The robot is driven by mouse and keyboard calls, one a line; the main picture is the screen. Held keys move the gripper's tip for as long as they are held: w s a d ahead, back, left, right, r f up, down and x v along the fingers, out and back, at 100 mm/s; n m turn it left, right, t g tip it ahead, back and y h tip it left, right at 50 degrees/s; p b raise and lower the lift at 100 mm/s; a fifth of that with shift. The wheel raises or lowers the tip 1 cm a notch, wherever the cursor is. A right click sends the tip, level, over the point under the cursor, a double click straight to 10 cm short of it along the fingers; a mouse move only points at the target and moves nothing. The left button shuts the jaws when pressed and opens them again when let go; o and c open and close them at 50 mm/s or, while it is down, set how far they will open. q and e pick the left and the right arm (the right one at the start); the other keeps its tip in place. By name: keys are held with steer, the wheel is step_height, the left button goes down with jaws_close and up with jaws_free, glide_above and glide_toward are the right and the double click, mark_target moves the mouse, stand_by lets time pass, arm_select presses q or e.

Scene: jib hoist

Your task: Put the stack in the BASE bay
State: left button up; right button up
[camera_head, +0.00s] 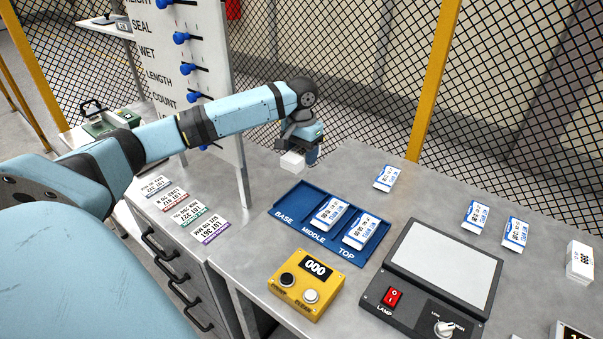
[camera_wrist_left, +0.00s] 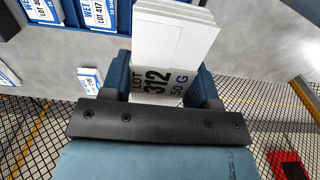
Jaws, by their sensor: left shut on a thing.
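My left gripper (camera_head: 298,150) is shut on a white stack (camera_head: 292,161), held above the grey bench behind the blue tray. In the left wrist view the stack (camera_wrist_left: 172,50) sits between the fingers of the left gripper (camera_wrist_left: 165,85); part of its print reads LOT 312 and 50 G. The blue tray (camera_head: 317,187) has bays marked BASE, MIDDLE and TOP. The BASE bay (camera_head: 297,202) looks empty. The MIDDLE bay holds a white and blue packet (camera_head: 330,213) and the TOP bay holds another packet (camera_head: 361,230). My right gripper is not in view.
A yellow counter box (camera_head: 307,285) reading 000 stands in front of the tray. A lamp panel (camera_head: 443,265) is to the right. Loose packets (camera_head: 387,178) lie behind. Lot labels (camera_head: 203,215) lie at left, below an upright board with blue knobs (camera_head: 181,38). A yellow post (camera_head: 435,80) and mesh fence stand behind.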

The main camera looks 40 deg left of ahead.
mark_target(302, 201)
arm_select(q)
step_height(302, 201, down, 14)
steer(key=shift+f, duration=0.25)
steer(key=shift+f, duration=0.1)
steer(key=o, duration=0.7)
steer(key=shift+c, duration=0.2)
step_height(302, 201, up, 12)
steer(key=shift+r, duration=0.15)
stand_by(0.5)
